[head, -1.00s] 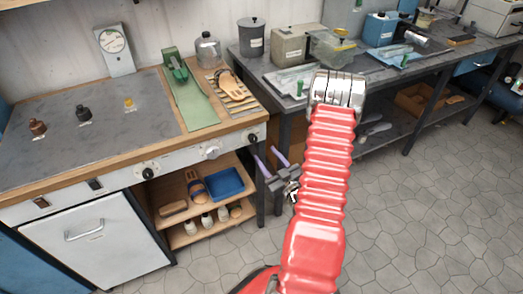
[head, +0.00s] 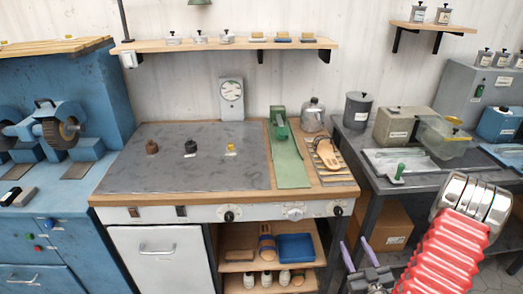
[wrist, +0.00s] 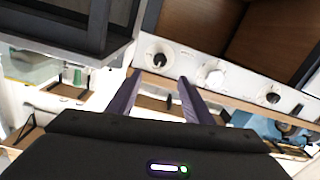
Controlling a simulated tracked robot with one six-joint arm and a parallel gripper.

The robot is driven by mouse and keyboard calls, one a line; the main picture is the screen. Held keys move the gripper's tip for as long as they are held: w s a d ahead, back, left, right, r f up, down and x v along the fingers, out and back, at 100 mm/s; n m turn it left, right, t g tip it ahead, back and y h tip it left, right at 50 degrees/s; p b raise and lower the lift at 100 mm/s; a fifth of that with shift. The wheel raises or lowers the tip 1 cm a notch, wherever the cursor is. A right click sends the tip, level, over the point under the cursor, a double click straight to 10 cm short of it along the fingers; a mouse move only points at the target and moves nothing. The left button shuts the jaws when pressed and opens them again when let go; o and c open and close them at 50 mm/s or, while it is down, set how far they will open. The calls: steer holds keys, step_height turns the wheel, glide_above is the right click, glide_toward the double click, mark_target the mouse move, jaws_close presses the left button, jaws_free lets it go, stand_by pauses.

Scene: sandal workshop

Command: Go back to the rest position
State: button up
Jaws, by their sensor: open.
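My gripper (head: 354,243) shows low in the head view, right of the middle, with two purple fingers spread apart and nothing between them. It is in front of the gap between the wooden-edged workbench (head: 135,192) and the dark grey table (head: 372,185). My red ribbed arm fills the lower right corner and hides part of that table. In the wrist view the gripper (wrist: 160,77) is also open and empty, with the bench's white knob panel (wrist: 212,75) beyond the fingers.
A sandal (head: 327,155) lies on the bench's right end. A blue grinder (head: 55,130) stands at the left, and a wall shelf (head: 225,43) hangs above.

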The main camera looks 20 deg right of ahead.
steer(key=s+f+m+g+y, duration=0.1)
steer(key=s+f+g, duration=0.35)
steer(key=f, duration=0.25)
steer(key=s+f+m+g, duration=0.1)
steer(key=s+f+g, duration=0.2)
steer(key=f+g, duration=0.4)
steer(key=s+a+r+n+y, duration=0.1)
steer(key=a+r, duration=1.5)
steer(key=r, duration=0.4)
steer(key=s+a+r+n+y, duration=0.1)
steer(key=a+r+y, duration=0.1)
steer(key=a+r, duration=1.5)
step_height(320, 180, up, 4)
steer(key=shift+s+a+f+n, duration=0.1)
steer(key=shift+s+a+n, duration=0.1)
steer(key=shift+s+n, duration=0.2)
